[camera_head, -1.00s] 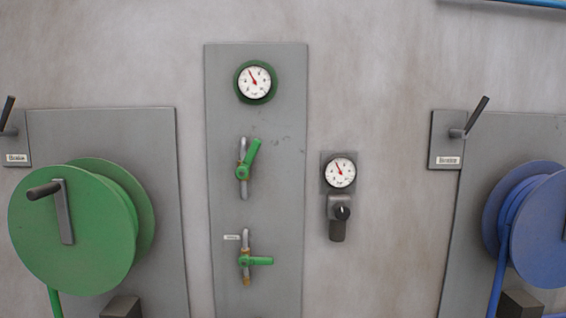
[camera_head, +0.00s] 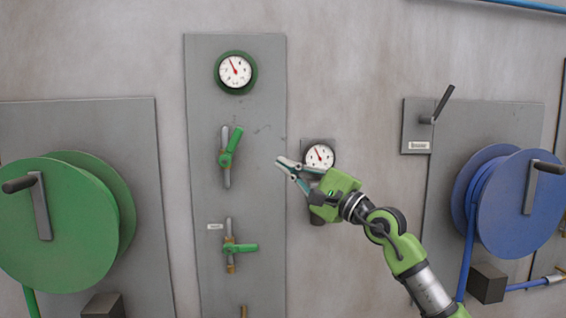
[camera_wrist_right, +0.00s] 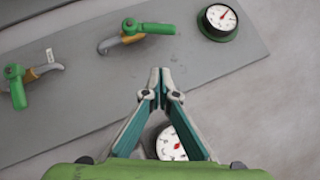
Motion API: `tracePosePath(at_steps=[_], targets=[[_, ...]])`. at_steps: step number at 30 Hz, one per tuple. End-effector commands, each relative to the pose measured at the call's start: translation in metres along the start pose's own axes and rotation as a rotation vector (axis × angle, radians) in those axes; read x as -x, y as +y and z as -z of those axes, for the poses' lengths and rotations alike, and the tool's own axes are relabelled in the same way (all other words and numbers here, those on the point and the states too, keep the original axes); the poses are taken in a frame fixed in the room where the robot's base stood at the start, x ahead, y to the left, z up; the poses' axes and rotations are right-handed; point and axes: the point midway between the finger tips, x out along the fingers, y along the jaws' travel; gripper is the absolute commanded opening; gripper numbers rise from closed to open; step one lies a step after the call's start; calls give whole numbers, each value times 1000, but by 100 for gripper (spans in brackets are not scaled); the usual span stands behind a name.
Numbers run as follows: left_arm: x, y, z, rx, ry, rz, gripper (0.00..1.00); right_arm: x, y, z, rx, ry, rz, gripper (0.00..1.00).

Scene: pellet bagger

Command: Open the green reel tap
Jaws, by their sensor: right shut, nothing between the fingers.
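Two taps with green levers are on the grey panel. The upper tap (camera_head: 226,160) has its lever tilted up to the right. The lower tap (camera_head: 230,249) has its lever level, pointing right, with a small label beside it. I cannot read which one is the green reel tap. In the right wrist view, the upper tap (camera_wrist_right: 140,32) lies beyond the fingertips and the lower tap (camera_wrist_right: 20,86) is at the left edge. My right gripper (camera_head: 279,163) is shut and empty, right of the upper tap and apart from it. My left gripper is not in view.
A green reel (camera_head: 60,225) stands at left and a blue reel (camera_head: 515,205) at right. A round green-rimmed gauge (camera_head: 235,72) is above the taps. A smaller gauge (camera_head: 318,157) is partly behind my right gripper. A dark lever (camera_head: 443,103) sits on a plate at upper right.

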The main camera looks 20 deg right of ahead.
Motion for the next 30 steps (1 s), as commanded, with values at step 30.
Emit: tracePosePath(at_steps=[30], targets=[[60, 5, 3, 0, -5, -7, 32, -99, 0, -28, -6, 1, 1, 0]])
